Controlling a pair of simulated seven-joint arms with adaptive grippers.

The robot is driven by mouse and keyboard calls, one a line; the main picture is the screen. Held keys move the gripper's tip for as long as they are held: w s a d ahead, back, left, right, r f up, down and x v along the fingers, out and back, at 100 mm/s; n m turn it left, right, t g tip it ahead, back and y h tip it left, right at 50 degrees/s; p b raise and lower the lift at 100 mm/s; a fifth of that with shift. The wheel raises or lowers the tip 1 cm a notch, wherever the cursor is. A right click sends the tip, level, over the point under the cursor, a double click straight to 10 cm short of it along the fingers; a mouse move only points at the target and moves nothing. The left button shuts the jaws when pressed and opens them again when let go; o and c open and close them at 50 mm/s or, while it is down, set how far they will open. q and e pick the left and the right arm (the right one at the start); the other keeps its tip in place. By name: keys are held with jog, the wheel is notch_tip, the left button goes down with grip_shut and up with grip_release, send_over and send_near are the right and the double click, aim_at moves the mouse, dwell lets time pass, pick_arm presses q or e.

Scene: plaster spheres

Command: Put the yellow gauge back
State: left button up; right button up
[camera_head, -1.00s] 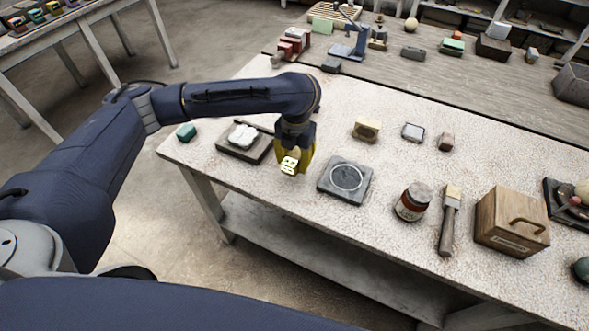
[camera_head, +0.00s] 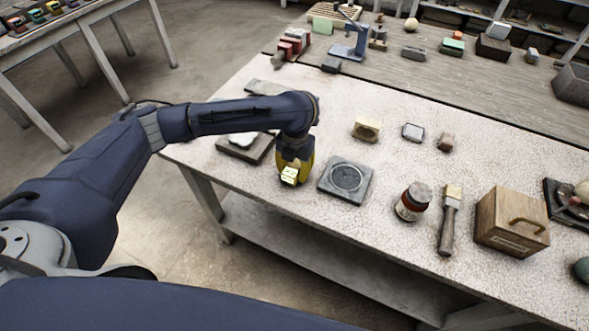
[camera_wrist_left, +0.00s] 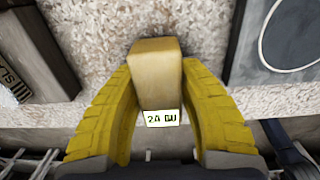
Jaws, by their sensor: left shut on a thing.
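The yellow gauge (camera_wrist_left: 155,75) is a small tan-yellow block with a pale label at its near end. It sits between the yellow fingers of my left gripper (camera_wrist_left: 160,115), which is shut on it. In the head view the labelled end of the gauge (camera_head: 289,176) shows below my left gripper (camera_head: 294,168), near the table's front edge. I cannot tell whether it touches the table. A dark square plate with a ring mark (camera_head: 345,181) lies just right of the gripper. My right gripper is not in view.
A dark tray (camera_head: 232,153) with something white lies left of the gripper, partly hidden by my arm. A yellowish block (camera_head: 366,129) stands behind the plate.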

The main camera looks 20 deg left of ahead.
aim_at(295, 166)
pick_arm(q)
jog(key=o, duration=1.1)
jog(key=shift+f, duration=0.1)
jog(key=shift+c, duration=0.2)
notch_tip(295, 166, up, 12)
jog(key=shift+s+d+r, duration=0.1)
jog(key=shift+d+r, duration=0.05)
jog(key=shift+r, duration=0.05)
